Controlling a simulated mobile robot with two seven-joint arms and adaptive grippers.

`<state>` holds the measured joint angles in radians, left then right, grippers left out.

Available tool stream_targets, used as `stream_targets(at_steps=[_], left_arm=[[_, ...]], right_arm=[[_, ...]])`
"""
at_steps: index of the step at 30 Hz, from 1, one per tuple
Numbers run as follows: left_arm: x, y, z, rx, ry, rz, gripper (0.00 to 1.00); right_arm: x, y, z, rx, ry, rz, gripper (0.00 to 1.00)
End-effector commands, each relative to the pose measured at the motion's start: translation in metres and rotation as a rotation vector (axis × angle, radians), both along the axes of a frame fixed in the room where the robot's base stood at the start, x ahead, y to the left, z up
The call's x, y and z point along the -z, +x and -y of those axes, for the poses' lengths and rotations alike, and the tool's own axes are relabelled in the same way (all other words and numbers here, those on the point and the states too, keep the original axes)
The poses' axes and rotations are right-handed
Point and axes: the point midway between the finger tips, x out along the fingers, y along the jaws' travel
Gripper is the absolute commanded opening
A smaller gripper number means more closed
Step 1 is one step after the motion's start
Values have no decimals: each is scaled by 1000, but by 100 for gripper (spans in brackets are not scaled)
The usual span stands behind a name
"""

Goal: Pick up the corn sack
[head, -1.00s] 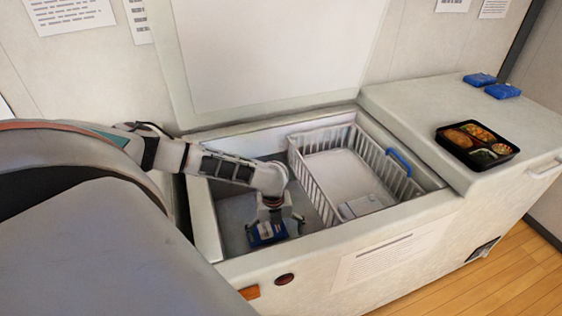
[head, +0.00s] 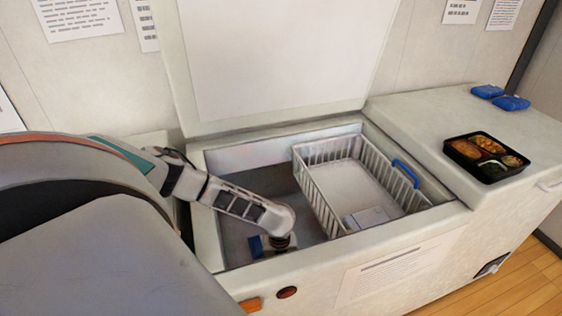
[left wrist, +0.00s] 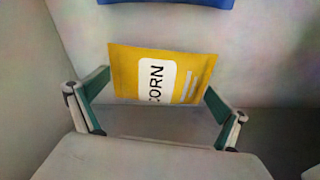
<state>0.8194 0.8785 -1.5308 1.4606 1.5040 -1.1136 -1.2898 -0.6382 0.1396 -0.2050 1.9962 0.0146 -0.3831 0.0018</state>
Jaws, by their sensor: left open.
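The corn sack (left wrist: 185,75) is a yellow packet with a white "CORN" label. In the left wrist view it stands between the two spread fingers of my left gripper (left wrist: 158,108), with gaps visible beside it. My left gripper is open and also shows in the head view (head: 274,246), down in the left part of the open chest freezer (head: 226,205). The sack cannot be made out in the head view, where my arm and the front wall block the spot. My right gripper is out of sight.
A blue item (left wrist: 170,2) lies just beyond the sack. A white wire basket (head: 318,190) with a blue handle and a white box (head: 367,217) fills the freezer's right side. A food tray (head: 486,158) and blue packs (head: 511,102) rest on the right counter.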

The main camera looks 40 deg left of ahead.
Motion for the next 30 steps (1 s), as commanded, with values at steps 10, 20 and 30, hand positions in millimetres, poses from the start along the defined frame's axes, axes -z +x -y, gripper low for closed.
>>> stream_targets(at_steps=[10, 20, 30], left_arm=[[-1, 0, 0, 0, 0, 0, 54], [-4, 1, 0, 0, 0, 1, 53], [-49, 3, 0, -1, -2, 6, 53]], right_arm=[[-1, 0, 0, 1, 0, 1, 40], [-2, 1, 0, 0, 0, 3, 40], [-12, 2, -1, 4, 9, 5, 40]])
